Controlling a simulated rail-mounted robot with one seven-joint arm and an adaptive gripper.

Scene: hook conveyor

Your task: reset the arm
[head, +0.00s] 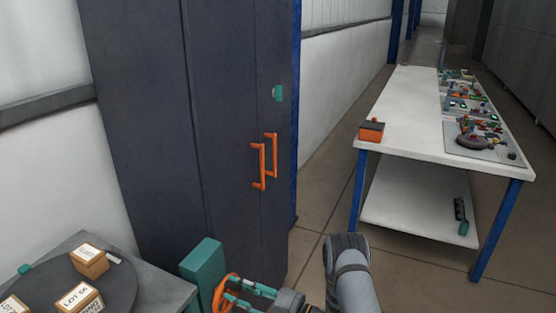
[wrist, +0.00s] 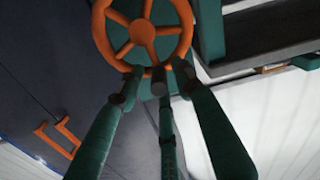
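My gripper (head: 234,291) is at the bottom of the head view, its fingers beside an orange handwheel (head: 219,291) on a green block (head: 203,268). In the wrist view the spoked handwheel (wrist: 143,32) is at the top. The green fingers of my gripper (wrist: 160,75) point at its lower rim, with their tips apart. I see nothing held between them. Whether the tips touch the rim, I cannot tell.
A dark cabinet (head: 180,120) with orange handles (head: 264,162) stands behind. At lower left, a round dark plate (head: 115,285) carries small labelled boxes (head: 89,262). A white table (head: 405,105) at right holds an orange box (head: 371,131) and several small parts. Floor between is clear.

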